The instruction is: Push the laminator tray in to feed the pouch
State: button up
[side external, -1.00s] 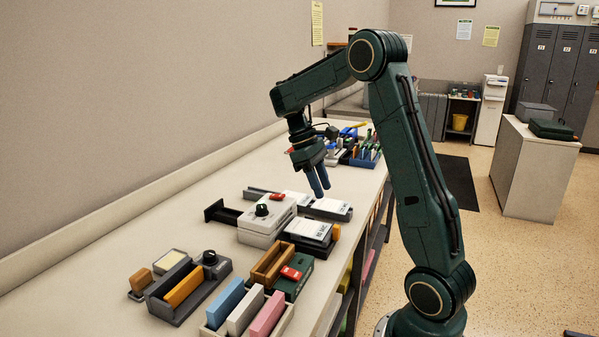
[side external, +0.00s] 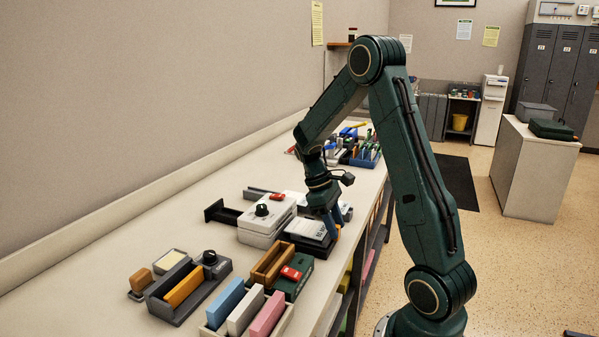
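The laminator (side external: 262,222) is a white box with a dark green knob and a red button on the bench. Its dark tray (side external: 324,246) sticks out on the right side, with a white pouch (side external: 305,228) lying on it.
A black piece (side external: 222,212) extends from the laminator's left side. A second, similar white-topped unit (side external: 345,210) stands just behind my gripper. Organizers (side external: 362,155) with pens stand farther back. Wooden and green boxes (side external: 290,285) and colored blocks (side external: 245,308) stand in front.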

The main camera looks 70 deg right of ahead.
aim_at(326, 232)
jog(key=shift+s+f, duration=0.25)
jog(key=shift+f, duration=0.4)
grip_shut()
jog(key=shift+w, duration=1.8)
grip_release()
jog(key=shift+r, duration=0.15)
